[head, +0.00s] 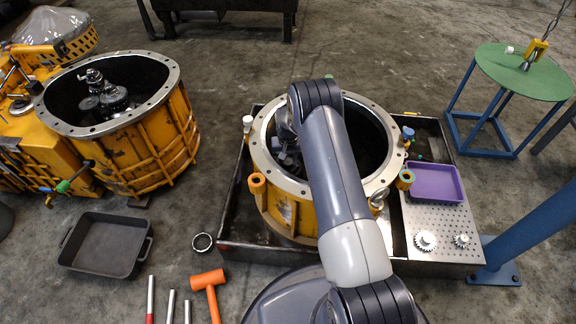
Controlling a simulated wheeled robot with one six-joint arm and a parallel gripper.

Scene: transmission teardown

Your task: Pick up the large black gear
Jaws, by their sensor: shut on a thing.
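My arm reaches over the round yellow housing (284,207) in the middle and bends down into its dark opening. My gripper (288,157) is inside the opening, at its left side, partly hidden by my own arm. It is shut on a part deep in the housing. That part is too dark and covered to make out clearly; it appears to be the large black gear. Black gears (112,97) on a shaft also stand inside the open yellow housing (160,145) at the left.
A dark tray (232,215) surrounds the middle housing. A purple bin (433,182) and two small metal gears (426,240) sit at its right. A black pan (105,245), a ring (202,242) and an orange mallet (209,283) lie on the floor. A green round table (522,75) stands back right.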

